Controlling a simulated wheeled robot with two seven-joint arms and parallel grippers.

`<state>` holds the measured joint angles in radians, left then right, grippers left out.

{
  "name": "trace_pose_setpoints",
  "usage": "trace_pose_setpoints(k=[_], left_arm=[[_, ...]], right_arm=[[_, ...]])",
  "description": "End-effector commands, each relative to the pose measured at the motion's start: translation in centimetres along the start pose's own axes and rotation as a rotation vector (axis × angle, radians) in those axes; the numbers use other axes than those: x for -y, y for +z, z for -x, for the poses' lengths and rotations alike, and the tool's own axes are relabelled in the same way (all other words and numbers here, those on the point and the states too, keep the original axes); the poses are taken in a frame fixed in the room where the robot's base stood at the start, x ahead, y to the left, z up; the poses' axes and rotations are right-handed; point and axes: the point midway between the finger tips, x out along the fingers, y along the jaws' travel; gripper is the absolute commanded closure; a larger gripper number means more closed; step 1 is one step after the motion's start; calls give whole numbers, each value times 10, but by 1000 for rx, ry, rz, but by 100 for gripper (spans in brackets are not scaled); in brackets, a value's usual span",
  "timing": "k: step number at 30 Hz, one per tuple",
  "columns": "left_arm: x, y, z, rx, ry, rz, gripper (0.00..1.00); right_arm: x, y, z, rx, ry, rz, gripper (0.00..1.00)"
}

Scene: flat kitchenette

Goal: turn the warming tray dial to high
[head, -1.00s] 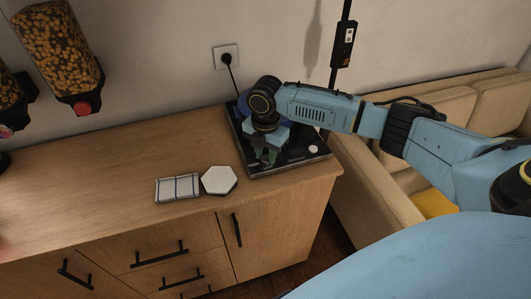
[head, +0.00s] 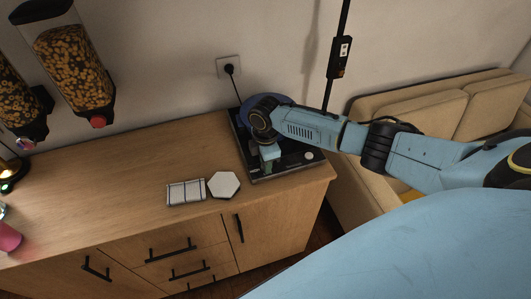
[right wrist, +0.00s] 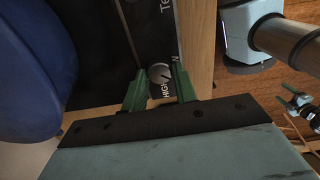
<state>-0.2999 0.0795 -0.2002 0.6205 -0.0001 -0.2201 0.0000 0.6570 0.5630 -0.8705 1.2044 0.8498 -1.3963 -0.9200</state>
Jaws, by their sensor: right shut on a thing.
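The warming tray (head: 290,163) is a flat black unit at the right end of the wooden counter. Its small round grey dial (right wrist: 160,73) shows in the right wrist view, beside printed lettering that includes "HIGH". A pale line crosses the dial face; I cannot tell exactly which mark it points to. My right gripper (head: 267,170) is low over the tray's front edge. In the right wrist view its green fingers (right wrist: 158,85) are shut on the dial, one on each side. In the head view the gripper hides the dial.
A blue round item (head: 262,104) sits on the tray behind my wrist. A pale knob (head: 309,155) is at the tray's right front. A striped tile (head: 186,192) and a white hexagonal piece (head: 224,185) lie left of the tray. The counter's middle is clear.

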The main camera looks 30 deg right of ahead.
Motion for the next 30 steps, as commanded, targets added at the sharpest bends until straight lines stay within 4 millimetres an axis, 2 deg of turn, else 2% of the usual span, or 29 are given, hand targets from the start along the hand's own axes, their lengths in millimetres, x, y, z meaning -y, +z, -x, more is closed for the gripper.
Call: trace_pose_setpoints(k=[1, 3, 15, 30], left_arm=[[0, -1, 10, 0, 0, 0, 30], [0, -2, 17, 0, 0, 0, 30], [1, -4, 49, 0, 0, 0, 30], [1, -6, 71, 0, 0, 0, 30]], right_arm=[[1, 0, 4, 0, -4, -45, 94], [1, 0, 4, 0, -4, -112, 94], [0, 0, 3, 0, -3, -490, 94], [0, 0, 1, 0, -1, -844, 94]])
